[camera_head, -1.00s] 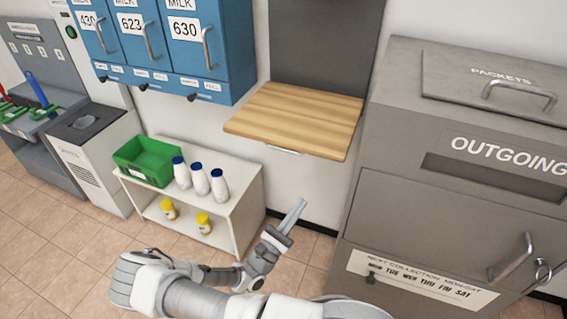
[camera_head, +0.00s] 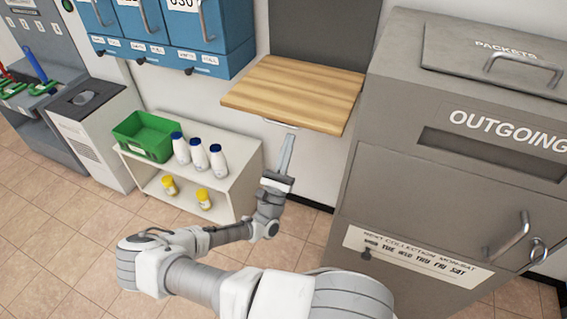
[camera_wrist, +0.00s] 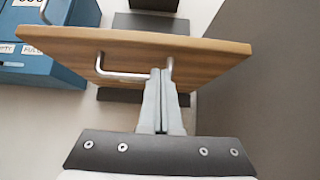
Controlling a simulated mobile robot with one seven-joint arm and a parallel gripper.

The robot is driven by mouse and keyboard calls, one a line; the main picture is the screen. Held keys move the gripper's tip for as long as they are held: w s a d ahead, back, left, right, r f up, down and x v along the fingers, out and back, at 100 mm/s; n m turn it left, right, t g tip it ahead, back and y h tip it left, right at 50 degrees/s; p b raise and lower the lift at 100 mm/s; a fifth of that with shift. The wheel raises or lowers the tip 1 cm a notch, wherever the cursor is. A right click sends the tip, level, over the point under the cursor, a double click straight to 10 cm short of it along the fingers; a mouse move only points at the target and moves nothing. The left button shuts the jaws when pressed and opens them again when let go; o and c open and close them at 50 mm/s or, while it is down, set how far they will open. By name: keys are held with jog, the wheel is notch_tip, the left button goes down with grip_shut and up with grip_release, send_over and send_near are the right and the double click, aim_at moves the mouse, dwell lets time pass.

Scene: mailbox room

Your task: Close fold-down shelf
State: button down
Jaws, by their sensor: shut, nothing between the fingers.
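The fold-down shelf (camera_head: 290,92) is a wooden board standing out from the wall, folded down and roughly level. A dark grey panel (camera_head: 324,28) is on the wall above it. In the wrist view the shelf's underside (camera_wrist: 205,65) shows, with a metal bar handle (camera_wrist: 118,76) on it. My gripper (camera_head: 289,137) is shut and empty, just below the shelf's front edge. In the wrist view the closed fingertips (camera_wrist: 161,72) overlap the right end of the handle. I cannot tell whether they touch it.
A grey outgoing mail box (camera_head: 410,165) stands close on the right. Blue milk lockers (camera_head: 170,45) hang at the upper left. A low white shelf unit (camera_head: 238,190) with a green bin (camera_head: 145,135) and white bottles (camera_head: 199,155) stands below left.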

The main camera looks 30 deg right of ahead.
jog(key=shift+r, duration=1.4)
jog(key=shift+r, duration=0.1)
